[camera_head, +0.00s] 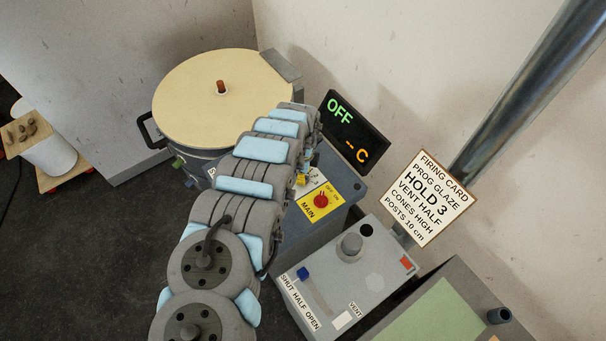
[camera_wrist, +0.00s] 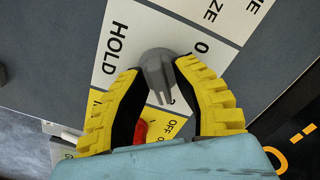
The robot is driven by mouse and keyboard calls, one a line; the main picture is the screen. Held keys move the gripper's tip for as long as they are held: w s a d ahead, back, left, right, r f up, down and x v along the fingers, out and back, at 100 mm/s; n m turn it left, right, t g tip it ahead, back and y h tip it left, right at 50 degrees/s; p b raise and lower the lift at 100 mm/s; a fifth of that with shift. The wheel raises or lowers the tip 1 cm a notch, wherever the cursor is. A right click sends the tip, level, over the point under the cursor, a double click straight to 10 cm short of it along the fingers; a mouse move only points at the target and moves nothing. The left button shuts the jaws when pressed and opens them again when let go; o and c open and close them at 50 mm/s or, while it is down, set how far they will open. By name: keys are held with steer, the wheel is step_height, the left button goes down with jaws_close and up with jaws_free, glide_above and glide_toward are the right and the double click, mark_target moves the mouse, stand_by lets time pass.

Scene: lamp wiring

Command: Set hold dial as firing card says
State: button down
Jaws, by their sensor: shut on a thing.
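The firing card (camera_head: 428,197) hangs on the right in the head view and reads prog glaze, hold 3, vent half, cones high, posts 10 cm. The hold dial (camera_wrist: 157,70) is a grey knob on a white plate marked HOLD in the wrist view. My gripper (camera_wrist: 160,84) has its yellow-ribbed fingers shut on the dial, one on each side. A ridge runs across the dial's top. A 0 shows beside it; the other scale marks are mostly hidden, so I cannot tell its setting. In the head view my arm hides the dial.
The red main switch (camera_head: 320,201) on its yellow plate sits close to my gripper. A display (camera_head: 343,132) reads OFF and --C. The round kiln (camera_head: 220,98) stands behind my arm. A vent box (camera_head: 347,275) with a blue slider stands at front right.

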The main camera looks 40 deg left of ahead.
steer(key=shift+f, duration=0.15)
stand_by(0.3)
steer(key=c, duration=1.1)
jaws_free()
steer(key=shift+r, duration=0.2)
step_height(320, 180, up, 12)
steer(key=shift+f, duration=0.15)
